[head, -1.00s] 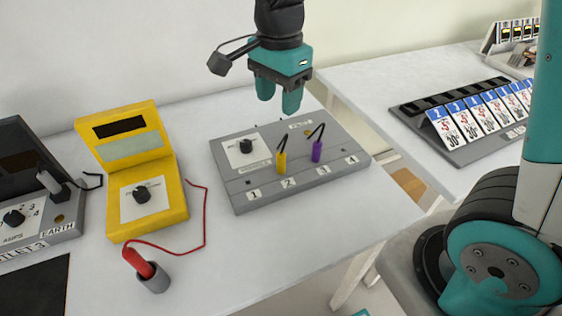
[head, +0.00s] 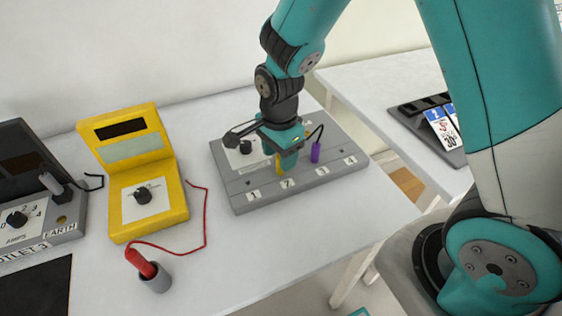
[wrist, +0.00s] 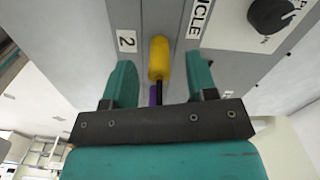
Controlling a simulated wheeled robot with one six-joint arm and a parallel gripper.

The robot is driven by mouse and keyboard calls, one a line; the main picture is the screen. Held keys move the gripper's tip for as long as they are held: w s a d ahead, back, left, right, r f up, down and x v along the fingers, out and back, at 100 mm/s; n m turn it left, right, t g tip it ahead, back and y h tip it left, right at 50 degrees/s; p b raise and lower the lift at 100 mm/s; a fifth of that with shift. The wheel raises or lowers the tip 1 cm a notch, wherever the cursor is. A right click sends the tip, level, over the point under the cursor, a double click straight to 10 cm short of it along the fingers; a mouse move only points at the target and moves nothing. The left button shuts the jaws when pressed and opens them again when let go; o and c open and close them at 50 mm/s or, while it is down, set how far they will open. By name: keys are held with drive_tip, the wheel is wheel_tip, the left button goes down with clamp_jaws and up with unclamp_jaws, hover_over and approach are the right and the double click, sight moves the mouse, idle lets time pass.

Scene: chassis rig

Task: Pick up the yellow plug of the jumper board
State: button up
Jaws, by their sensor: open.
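The grey jumper board (head: 330,177) lies on the white table, with numbered labels along its front edge and a black knob. The yellow plug (head: 278,166) stands at the board near label 2, mostly hidden by my gripper in the head view. My gripper (head: 285,165) is open and low over the board at the plug. In the wrist view the yellow plug (wrist: 159,58) sits between the two teal fingers of my gripper (wrist: 160,82), with a gap on each side. The purple plug (head: 315,152) stands to the right, near label 3.
A yellow meter (head: 150,205) with a red lead stands left of the board. The red probe (head: 140,262) rests in a grey holder (head: 158,281). A dark-lidded box (head: 30,190) is at far left. A card rack (head: 425,125) is on the right table.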

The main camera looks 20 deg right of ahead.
drive_tip(key=shift+f, duration=1.6)
clamp_jaws()
wheel_tip(320, 180, up, 20)
